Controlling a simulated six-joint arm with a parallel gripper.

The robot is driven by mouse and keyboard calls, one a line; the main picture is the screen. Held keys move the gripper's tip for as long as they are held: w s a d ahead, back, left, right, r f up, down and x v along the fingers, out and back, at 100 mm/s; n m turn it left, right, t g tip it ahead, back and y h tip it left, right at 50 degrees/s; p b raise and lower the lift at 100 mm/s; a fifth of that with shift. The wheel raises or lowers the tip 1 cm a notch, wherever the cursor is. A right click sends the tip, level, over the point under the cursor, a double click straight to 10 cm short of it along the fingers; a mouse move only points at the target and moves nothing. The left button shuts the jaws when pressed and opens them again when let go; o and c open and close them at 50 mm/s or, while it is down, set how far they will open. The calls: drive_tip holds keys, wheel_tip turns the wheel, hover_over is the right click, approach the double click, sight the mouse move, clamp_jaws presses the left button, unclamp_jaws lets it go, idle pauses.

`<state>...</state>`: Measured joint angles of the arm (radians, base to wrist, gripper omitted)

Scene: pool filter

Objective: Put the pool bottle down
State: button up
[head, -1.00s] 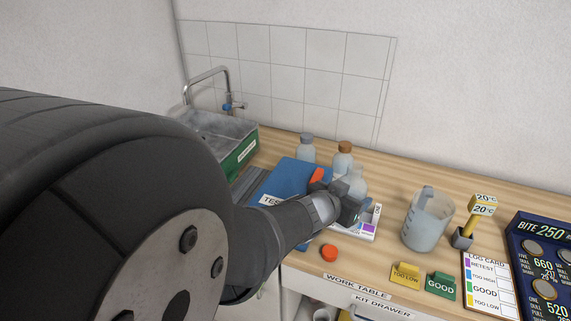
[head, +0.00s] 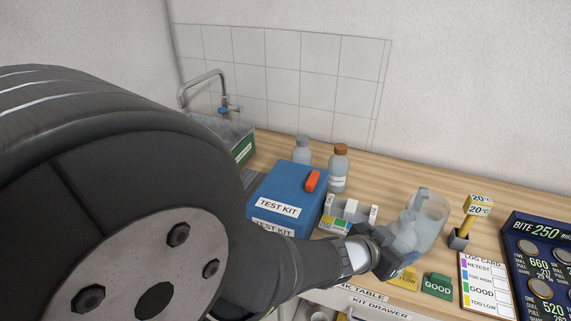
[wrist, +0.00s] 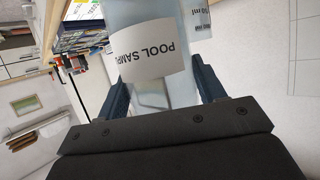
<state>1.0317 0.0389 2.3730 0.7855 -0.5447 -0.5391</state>
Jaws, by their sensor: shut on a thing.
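The pool bottle is pale and translucent. In the wrist view, the bottle (wrist: 150,15) carries a white label reading "POOL SAMPL", with the rest cut off. My gripper (wrist: 163,92) is shut on it, one dark finger on each side. In the head view, my gripper (head: 385,252) holds the bottle (head: 405,236) at the front of the work table (head: 385,185), just in front of the measuring jug (head: 437,210). I cannot tell whether its base touches the table or the bottle touches the jug.
Behind my arm are the blue test kit (head: 285,190), a white tray (head: 348,213) and a brown-capped bottle (head: 339,168). A yellow thermometer (head: 470,220) stands right of the jug.

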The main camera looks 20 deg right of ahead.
drive_tip(key=shift+w+a+f, duration=0.2)
drive_tip(key=shift+w+f, duration=4.15)
drive_tip(key=shift+f, duration=0.25)
drive_tip(key=shift+f, duration=0.15)
drive_tip(key=o, duration=1.2)
drive_tip(key=shift+a+r, duration=0.25)
drive_tip(key=v, duration=1.1)
drive_tip(key=shift+s+a+r, duration=0.1)
drive_tip(key=shift+a+r, duration=0.05)
